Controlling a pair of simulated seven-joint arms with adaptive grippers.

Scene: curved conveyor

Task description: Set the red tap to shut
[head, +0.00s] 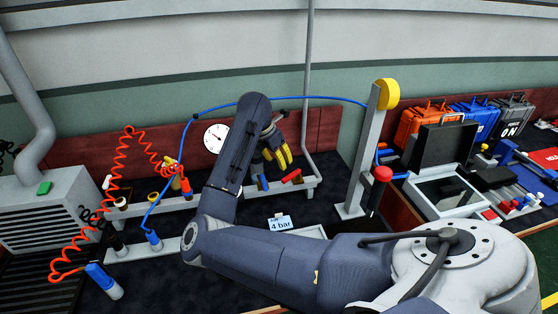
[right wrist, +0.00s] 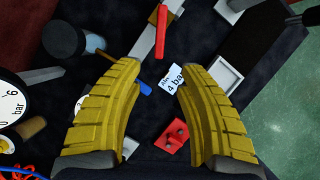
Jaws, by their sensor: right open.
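The red tap shows as a red lever (head: 292,177) on the right part of the grey rail in the head view. In the right wrist view a long red lever (right wrist: 161,34) lies ahead of the fingertips, near a brass-coloured part on the rail. I cannot tell whether this tap is open or shut. My right gripper (head: 278,156) hangs just above and left of the red lever in the head view. In the wrist view its yellow fingers (right wrist: 160,75) are spread and empty, apart from the lever. My left gripper is not in view.
A blue lever (head: 262,183) sits left of the red one. A "4 bar" card (head: 281,223) stands in front. A round gauge (head: 215,138) is behind left. A grey post (head: 361,155) stands right. A red block (right wrist: 175,136) lies below the fingers.

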